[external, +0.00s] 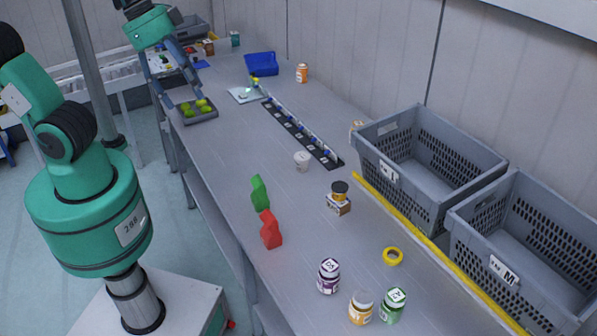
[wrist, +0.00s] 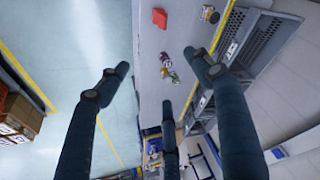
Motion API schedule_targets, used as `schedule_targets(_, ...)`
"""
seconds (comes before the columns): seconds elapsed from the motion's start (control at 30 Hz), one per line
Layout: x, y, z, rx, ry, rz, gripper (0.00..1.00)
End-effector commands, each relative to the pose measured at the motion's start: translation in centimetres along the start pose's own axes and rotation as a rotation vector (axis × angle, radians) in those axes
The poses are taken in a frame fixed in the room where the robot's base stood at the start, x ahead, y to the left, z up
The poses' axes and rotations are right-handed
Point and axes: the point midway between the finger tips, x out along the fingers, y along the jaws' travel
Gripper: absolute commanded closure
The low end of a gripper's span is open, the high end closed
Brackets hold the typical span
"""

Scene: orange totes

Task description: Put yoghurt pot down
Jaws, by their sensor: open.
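A small white pot (external: 302,161), which looks like the yoghurt pot, stands on the grey table (external: 225,150) in the external view, left of the near end of a long dark rack. Nothing touches it. My gripper (external: 180,88) appears at the upper left of that view, well apart from the pot, with its dark blue fingers spread. In the wrist view the three fingers of my gripper (wrist: 160,76) are wide apart with nothing between them. I cannot make out the pot in the wrist view.
The dark rack (external: 300,132) runs along the table. Two grey totes (external: 432,207) line the right. Bare table lies left of the pot.

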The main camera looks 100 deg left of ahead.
Motion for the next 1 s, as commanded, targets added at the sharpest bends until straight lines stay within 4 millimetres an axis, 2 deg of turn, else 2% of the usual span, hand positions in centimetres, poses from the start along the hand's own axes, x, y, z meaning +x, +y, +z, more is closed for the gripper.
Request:
schedule_targets(0.03,-0.8,1.0,1.2,0.007,0.018,0.008,0.34)
schedule_targets(0.2,-2.4,3.2,4.6,0.016,0.060,0.033,0.34)
schedule_targets(0.4,-3.2,4.5,7.0,0.020,0.089,0.052,0.34)
schedule_targets(0.53,-3.3,4.7,7.6,0.020,0.093,0.056,0.34)
schedule_targets(0.87,-3.3,4.7,7.6,0.020,0.094,0.056,0.34)
schedule_targets(1.0,-2.7,4.8,7.8,0.020,0.094,0.056,0.34)
